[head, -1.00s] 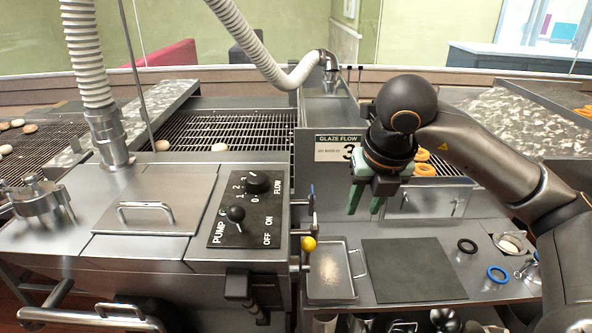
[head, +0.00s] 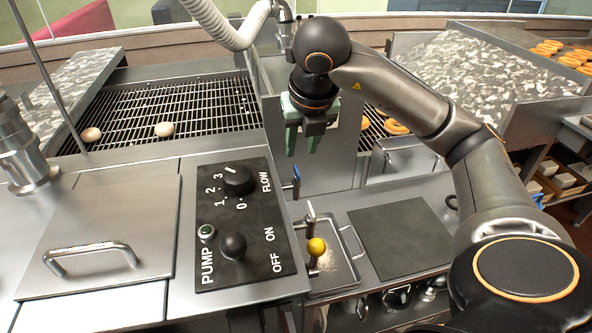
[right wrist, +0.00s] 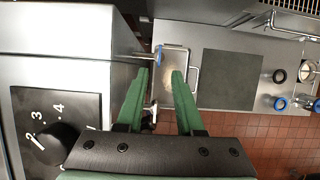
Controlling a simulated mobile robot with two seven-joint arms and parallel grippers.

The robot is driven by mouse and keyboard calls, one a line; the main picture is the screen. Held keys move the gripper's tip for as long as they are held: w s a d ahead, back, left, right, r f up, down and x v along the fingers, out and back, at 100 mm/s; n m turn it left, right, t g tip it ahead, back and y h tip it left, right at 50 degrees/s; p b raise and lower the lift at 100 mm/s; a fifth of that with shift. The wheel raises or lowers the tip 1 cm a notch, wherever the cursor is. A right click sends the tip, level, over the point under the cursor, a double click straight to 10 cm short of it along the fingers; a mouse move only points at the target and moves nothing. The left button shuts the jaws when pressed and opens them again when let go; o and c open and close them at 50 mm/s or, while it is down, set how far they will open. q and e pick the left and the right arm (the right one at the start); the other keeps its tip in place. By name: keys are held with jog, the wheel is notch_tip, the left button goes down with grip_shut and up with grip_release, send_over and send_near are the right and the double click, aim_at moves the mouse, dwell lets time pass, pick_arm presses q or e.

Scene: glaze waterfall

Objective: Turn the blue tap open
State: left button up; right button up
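The blue tap (head: 296,178) is a small blue-handled lever on the right side wall of the steel glaze machine (head: 120,225). It also shows in the right wrist view (right wrist: 158,53), just beyond and between my fingertips. A white-handled tap (head: 310,212) and a yellow-knobbed tap (head: 317,246) sit nearer on the same side. My right gripper (head: 302,150) points down with its green fingers apart and empty. In the head view it is just above and behind the blue tap; I see no contact. My left gripper is out of view.
The control panel (head: 250,255) with pump and flow knobs is on the machine top. A steel tray (head: 340,278) and a dark mat (head: 400,237) lie on the lower counter at right. A wire rack (head: 195,110) with pale doughnuts is behind.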

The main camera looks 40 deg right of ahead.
aim_at(297, 171)
jog(key=x, duration=0.8)
jog(key=shift+w+f, duration=0.1)
jog(key=shift+f, duration=0.05)
grip_shut()
dwell(0.3)
